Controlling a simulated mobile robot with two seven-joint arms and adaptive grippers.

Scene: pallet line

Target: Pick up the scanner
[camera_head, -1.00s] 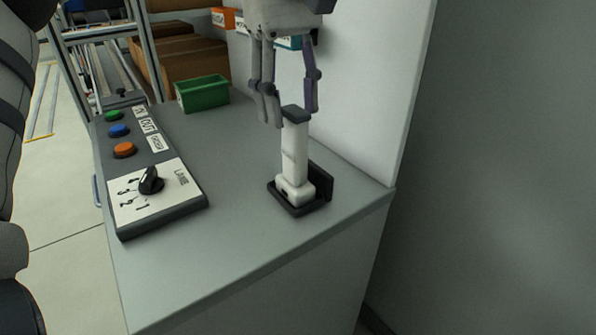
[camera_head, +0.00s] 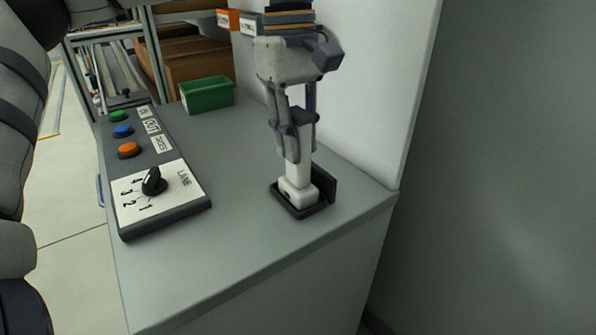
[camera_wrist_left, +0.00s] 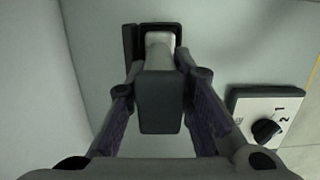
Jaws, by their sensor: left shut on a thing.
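The scanner (camera_head: 299,172) is a white upright handle with a dark head, standing in a black cradle (camera_head: 325,207) on the grey counter. My left gripper (camera_head: 292,150) comes down over it from above and is shut on its upper part. In the left wrist view the scanner's dark head (camera_wrist_left: 161,101) lies between the two fingers, and its white lower part sits in the cradle (camera_wrist_left: 130,42). The lower end of the scanner still rests in the cradle. My right gripper is not in view.
A control panel (camera_head: 180,217) with a black lane knob (camera_head: 153,182) and coloured buttons stands left of the scanner. A green bin (camera_head: 207,95) is at the back. A white wall panel (camera_head: 385,90) rises close behind the gripper. The counter's front is clear.

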